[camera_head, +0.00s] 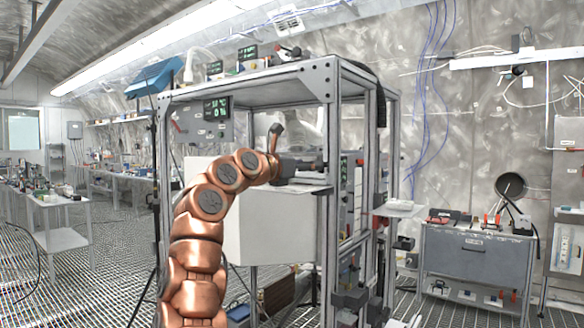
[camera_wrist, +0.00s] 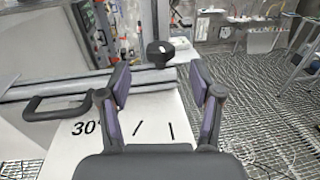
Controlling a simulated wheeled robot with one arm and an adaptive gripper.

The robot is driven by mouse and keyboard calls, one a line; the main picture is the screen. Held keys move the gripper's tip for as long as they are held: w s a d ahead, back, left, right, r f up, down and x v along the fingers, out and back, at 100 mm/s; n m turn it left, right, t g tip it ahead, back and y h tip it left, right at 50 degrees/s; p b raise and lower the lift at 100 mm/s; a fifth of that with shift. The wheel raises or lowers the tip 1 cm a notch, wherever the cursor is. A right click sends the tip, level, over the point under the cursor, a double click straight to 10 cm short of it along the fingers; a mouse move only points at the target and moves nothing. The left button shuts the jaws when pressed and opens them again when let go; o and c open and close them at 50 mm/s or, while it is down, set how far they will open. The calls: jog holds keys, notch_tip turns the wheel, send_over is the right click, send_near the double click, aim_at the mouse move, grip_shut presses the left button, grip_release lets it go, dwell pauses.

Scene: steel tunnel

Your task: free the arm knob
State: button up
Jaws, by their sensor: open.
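A black knob (camera_wrist: 160,48) with a rounded head and a small pale mark shows in the wrist view, near the end of grey horizontal bars (camera_wrist: 90,88). I take it for the arm knob. My gripper (camera_wrist: 160,80) is open, and its two purple-padded fingers stand left and right of the knob in the picture. The knob appears beyond the fingertips, and no contact shows. In the head view my gripper (camera_head: 302,168) is at the steel frame's front upright, above a white box-like panel (camera_head: 270,225). The knob cannot be made out there.
A black loop handle (camera_wrist: 52,108) sits left of my fingers, above a white surface marked 30° (camera_wrist: 90,145). The steel rack frame (camera_head: 330,110) has uprights and a top shelf close around my arm. A grey cabinet (camera_head: 475,255) stands right. Grated floor is open at left.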

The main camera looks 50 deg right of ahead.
jog(key=shift+w+a, duration=0.15)
jog(key=shift+a, duration=1.25)
jog(key=shift+w+a, duration=0.1)
jog(key=shift+a, duration=1.25)
